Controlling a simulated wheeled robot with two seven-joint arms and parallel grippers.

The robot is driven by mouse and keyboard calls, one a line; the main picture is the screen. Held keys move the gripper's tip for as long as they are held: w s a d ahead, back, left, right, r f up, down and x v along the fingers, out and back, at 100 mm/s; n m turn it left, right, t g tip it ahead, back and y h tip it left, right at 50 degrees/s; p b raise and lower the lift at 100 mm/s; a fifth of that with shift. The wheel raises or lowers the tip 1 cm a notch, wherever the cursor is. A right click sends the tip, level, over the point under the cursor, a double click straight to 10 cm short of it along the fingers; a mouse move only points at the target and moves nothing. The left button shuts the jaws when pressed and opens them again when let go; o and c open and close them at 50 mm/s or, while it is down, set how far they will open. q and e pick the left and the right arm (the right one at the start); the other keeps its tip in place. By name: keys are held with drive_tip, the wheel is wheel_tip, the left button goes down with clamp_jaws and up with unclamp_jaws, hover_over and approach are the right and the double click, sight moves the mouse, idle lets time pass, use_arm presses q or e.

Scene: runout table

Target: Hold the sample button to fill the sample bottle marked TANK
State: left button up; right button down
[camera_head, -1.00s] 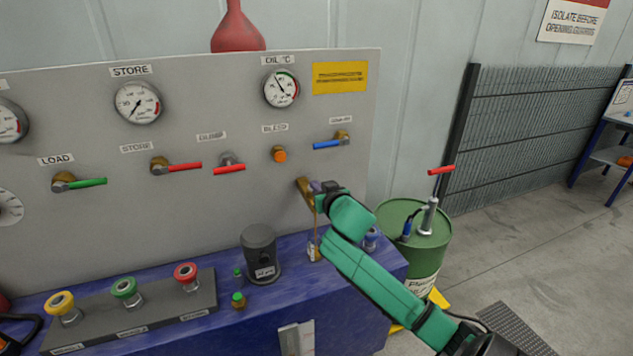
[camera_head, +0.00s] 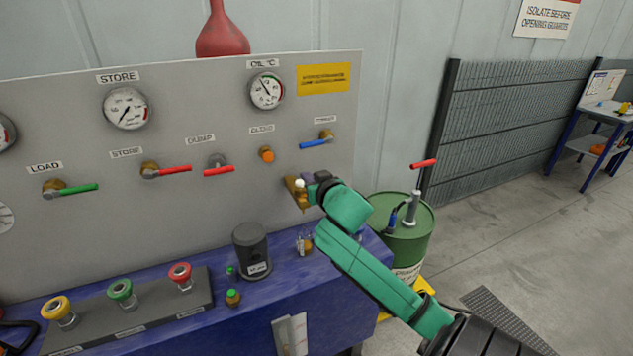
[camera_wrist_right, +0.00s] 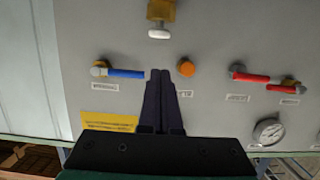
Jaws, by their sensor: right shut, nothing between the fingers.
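The sample button (camera_head: 299,183) is a white knob on a brass block (camera_head: 293,195) low on the grey panel. It also shows in the right wrist view (camera_wrist_right: 159,33), just beyond my fingertips with a gap in the picture. My right gripper (camera_head: 309,184) is beside the button, shut and empty; its closed fingers also show in the wrist view (camera_wrist_right: 165,74). A small bottle (camera_head: 304,245) with amber in its lower part stands on the blue bench below the brass block. Its label is too small to read. No stream shows above it.
An orange bleed knob (camera_head: 267,154) and a blue lever (camera_head: 314,145) are close above my gripper. A dark canister (camera_head: 252,251) and green-capped bottles (camera_head: 233,297) stand on the bench (camera_head: 330,295). A green drum (camera_head: 403,246) is right of the bench.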

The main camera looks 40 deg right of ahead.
drive_tip(key=b+v, duration=0.1)
drive_tip(key=v, duration=0.5)
drive_tip(key=shift+d+r, duration=0.15)
drive_tip(key=shift+d, duration=0.1)
